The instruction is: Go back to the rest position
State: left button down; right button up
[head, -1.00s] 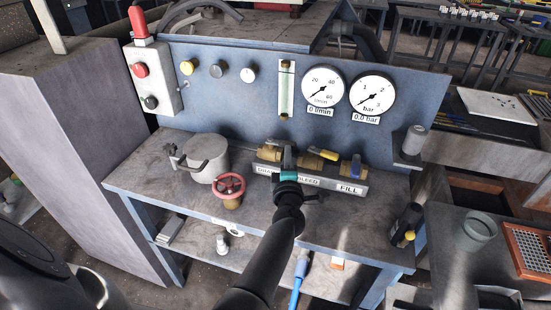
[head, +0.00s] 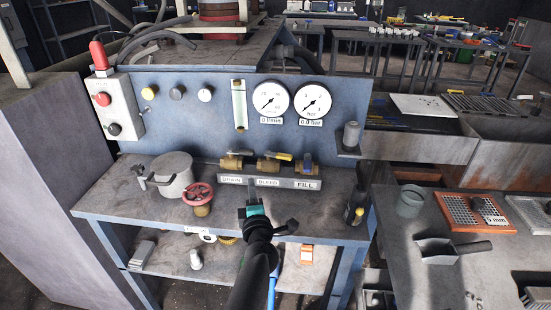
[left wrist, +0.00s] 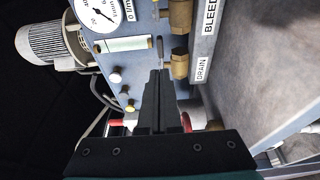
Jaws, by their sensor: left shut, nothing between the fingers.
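My left gripper (head: 254,196) is in front of the valve block in the head view, over the bench front, with its arm coming up from the bottom. Its dark fingers (left wrist: 157,88) are together and empty in the left wrist view. The valve block (head: 232,180) carries brass valves and the labels DRAIN, BLEED and FILL. The gripper appears apart from the valves. My right gripper is not in view.
The blue panel (head: 190,125) with two gauges stands behind the bench (head: 110,190). A red handwheel (head: 198,194) and a grey lidded pot (head: 172,176) are left of the gripper. A dark bottle (head: 355,208) stands at the bench's right end.

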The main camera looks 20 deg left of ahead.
pick_arm(q)
jog(key=s+d+f+m+g+h, duration=0.4)
jog(key=s+d+m+h, duration=0.85)
jog(key=m, duration=0.75)
jog(key=s+a+f+m+g+y, duration=0.1)
jog(key=s+a+m+g+y, duration=0.2)
jog(key=s, duration=0.8)
jog(key=s+f+m+g+y, duration=0.1)
jog(key=s+m+g, duration=0.3)
jog(key=s, duration=0.7)
notch_tip(320, 180, down, 21)
jog(key=s+n+g, duration=0.1)
jog(key=g, duration=0.1)
jog(key=s+a+f+g, duration=0.1)
jog(key=s+a+f, duration=0.1)
jog(key=s+f, duration=1.3)
jog(key=shift+s+a+g, duration=0.35)
jog(key=shift+s+g, duration=0.05)
jog(key=shift+s, duration=0.1)
jog(key=shift+r, duration=0.1)
